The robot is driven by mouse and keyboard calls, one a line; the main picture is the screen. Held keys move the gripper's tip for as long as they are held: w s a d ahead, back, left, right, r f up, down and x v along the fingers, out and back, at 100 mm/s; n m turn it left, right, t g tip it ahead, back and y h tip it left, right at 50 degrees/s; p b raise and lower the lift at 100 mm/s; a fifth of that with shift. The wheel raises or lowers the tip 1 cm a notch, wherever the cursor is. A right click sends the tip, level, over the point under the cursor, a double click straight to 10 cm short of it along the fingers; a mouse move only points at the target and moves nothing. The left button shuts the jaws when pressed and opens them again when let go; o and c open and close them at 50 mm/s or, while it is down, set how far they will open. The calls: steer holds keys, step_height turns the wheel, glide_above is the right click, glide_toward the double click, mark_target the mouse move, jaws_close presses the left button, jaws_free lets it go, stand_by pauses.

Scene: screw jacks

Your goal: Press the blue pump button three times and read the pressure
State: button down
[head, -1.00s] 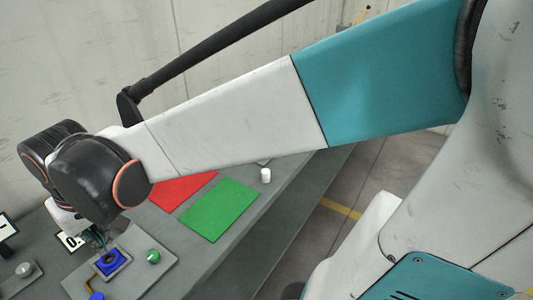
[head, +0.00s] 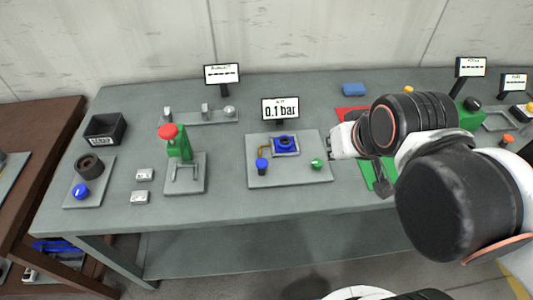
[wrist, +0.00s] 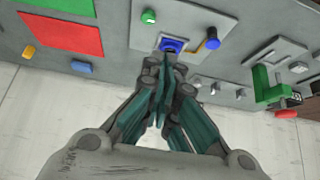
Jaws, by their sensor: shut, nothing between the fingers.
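A grey panel (head: 312,176) on the bench carries a blue square block (head: 286,145) with a dark centre, a round blue knob (head: 262,164) and a green knob (head: 317,164). I cannot tell for sure which blue part is the pump button. The display (head: 280,110) behind reads 0.1 bar. In the wrist view my gripper (wrist: 167,62) is shut and empty, its fingertips appearing just in front of the blue block (wrist: 172,45). The round blue knob (wrist: 212,43) is beside it. In the head view my wrist is right of the panel, with the fingertips not clearly visible.
A green jack (head: 180,150) with a red top stands left of the panel. A black bin (head: 105,129) is farther left. Red and green mats (wrist: 63,31) lie beside the panel. More small displays (head: 471,67) stand at the back right.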

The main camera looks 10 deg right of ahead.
steer(key=m+g+p, duration=0.6)
steer(key=m+g, duration=0.1)
steer(key=m, duration=1.1)
glide_above(267, 162)
step_height(267, 162, down, 2)
steer(key=f, duration=0.1)
steer(key=shift+w+r, duration=0.15)
steer(key=shift+r, duration=0.1)
steer(key=shift+f, duration=0.1)
step_height(267, 162, down, 14)
steer(key=b, duration=0.4)
